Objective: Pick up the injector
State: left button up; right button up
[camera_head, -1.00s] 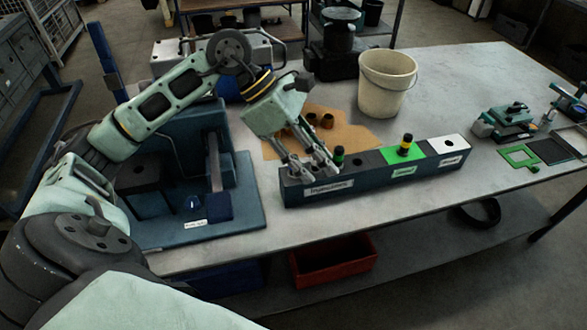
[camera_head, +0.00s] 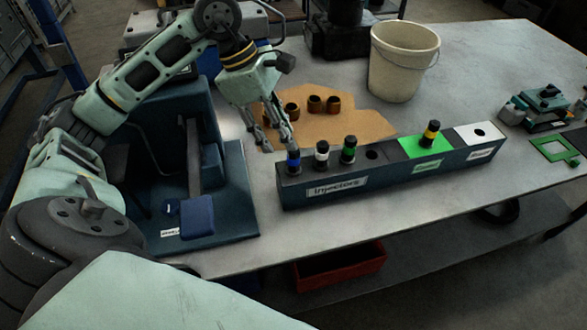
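The long dark injector rack (camera_head: 400,172), labelled "Injectors", stands on the table. Its left section holds three upright black injectors: one with a blue band (camera_head: 293,161), one with a white band (camera_head: 322,155) and one with a green band (camera_head: 348,150). A yellow-banded injector (camera_head: 430,135) stands in the green section. My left gripper (camera_head: 278,145) points down just behind the rack's left end, close to the blue-banded injector. Its fingers are apart with nothing seen between them. Whether a finger touches that injector I cannot tell. My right gripper is not in view.
A brown mat (camera_head: 345,127) with several small brass-coloured rings lies behind the rack. A beige bucket (camera_head: 403,65) stands beyond it. A blue fixture (camera_head: 235,200) is at the left. A teal vise-like device (camera_head: 540,105) is at the right. Bare table lies in front of the rack.

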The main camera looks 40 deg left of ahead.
aim_at(294, 155)
pick_arm(q)
jog(key=shift+d+f+p, duration=0.35)
jog(key=shift+d+f, duration=0.15)
jog(key=shift+f, duration=0.25)
jog(key=p+x, duration=0.1)
jog(key=x, duration=0.1)
jog(key=p+x, duration=0.1)
jog(key=x, duration=0.1)
jog(key=shift+w+f, duration=0.25)
jog(key=shift+w+d+f, duration=0.1)
jog(key=shift+d+f, duration=0.05)
jog(key=shift+f, duration=0.3)
jog(key=shift+c, duration=0.9)
jog(key=c, duration=0.6)
jog(key=shift+r, duration=0.1)
grip_shut()
